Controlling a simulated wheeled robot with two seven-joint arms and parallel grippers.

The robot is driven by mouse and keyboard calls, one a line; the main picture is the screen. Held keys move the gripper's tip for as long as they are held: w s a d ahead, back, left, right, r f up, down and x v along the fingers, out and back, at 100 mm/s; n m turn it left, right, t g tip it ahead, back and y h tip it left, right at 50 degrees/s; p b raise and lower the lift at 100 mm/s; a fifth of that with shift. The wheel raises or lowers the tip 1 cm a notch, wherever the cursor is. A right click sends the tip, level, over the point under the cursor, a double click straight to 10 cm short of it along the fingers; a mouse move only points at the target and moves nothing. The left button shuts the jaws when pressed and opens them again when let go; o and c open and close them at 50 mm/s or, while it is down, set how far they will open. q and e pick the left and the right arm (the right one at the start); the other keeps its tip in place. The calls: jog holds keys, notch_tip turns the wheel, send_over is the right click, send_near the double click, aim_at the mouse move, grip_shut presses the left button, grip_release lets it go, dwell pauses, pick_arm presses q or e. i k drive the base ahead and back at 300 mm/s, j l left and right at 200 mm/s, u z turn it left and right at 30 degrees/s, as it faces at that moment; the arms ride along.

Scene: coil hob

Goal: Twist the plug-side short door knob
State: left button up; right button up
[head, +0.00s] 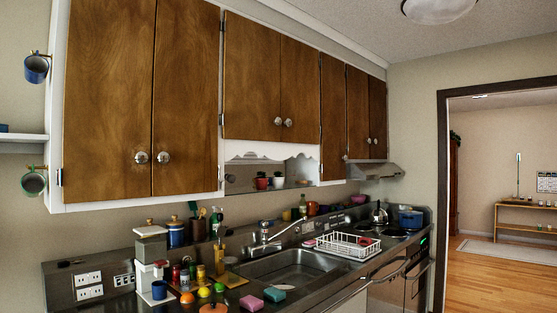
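Two short brown wooden doors hang in the middle of the upper cabinets, above the sink. The left short door (252,75) has a round metal knob (277,121) near its lower right corner. The right short door (300,85) has a similar knob (289,123) close beside it, near its lower left corner. Both short doors look shut. Wall plugs (89,285) show at the lower left on the dark backsplash, on the side of the left short door. Neither of my grippers is in view.
Taller doors with knobs (141,157) stand left of the short doors. Below are the sink (285,272), faucet (262,240), white dish rack (347,246) and several jars and fruits. The air before the short doors is clear. A doorway opens at right.

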aim_at(277, 121)
jog(key=i+l+z, duration=0.4)
jog(key=i, duration=0.8)
jog(key=i+z, duration=0.35)
jog(key=i, duration=0.9)
